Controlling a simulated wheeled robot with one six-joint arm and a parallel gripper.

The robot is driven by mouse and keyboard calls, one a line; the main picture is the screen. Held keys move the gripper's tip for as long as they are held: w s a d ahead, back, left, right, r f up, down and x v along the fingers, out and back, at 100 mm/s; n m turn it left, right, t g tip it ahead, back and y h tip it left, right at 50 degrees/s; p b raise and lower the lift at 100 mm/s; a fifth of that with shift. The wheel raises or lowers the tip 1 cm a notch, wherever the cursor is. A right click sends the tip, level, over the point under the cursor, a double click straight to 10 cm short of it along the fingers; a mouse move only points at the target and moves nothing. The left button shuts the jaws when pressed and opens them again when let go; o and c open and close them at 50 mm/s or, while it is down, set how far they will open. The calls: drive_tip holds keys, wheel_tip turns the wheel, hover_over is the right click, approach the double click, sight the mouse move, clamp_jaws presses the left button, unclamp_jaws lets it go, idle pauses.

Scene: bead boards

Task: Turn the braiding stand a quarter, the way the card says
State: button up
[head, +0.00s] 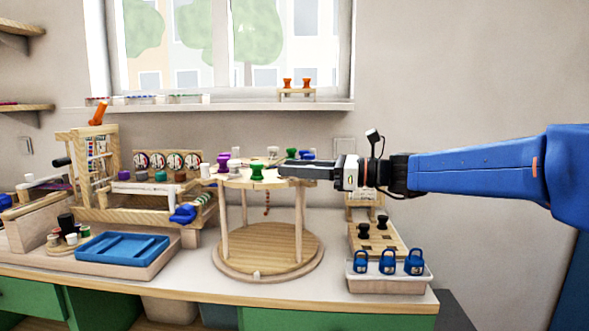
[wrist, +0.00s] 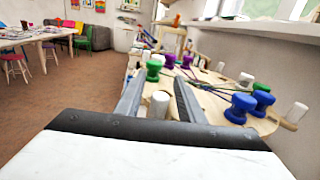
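The braiding stand (head: 270,247) is a round wooden top on posts above a round wooden base, standing on the counter. Green, purple, blue and white bobbins or pegs sit around its top. My gripper (head: 284,170) reaches in from the right at the height of the top. In the wrist view its two fingers (wrist: 160,82) are apart, with a white peg (wrist: 160,104) between them and clear space on both sides. A green bobbin (wrist: 153,71) is just beyond the fingertips. I cannot make out a card with a turning direction.
A white tray (head: 352,278) with blue weights and a wooden board (head: 383,245) with black knobs is right of the stand. A wooden frame loom (head: 75,150) and a blue tray (head: 105,261) are at left. The window sill (head: 230,107) runs behind.

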drive_tip(key=shift+a, duration=0.1)
drive_tip(key=shift+c, duration=0.3)
clamp_jaws()
drive_tip(key=shift+s+a+t, duration=0.1)
drive_tip(key=shift+a+t, duration=0.05)
drive_tip(key=shift+t, duration=0.15)
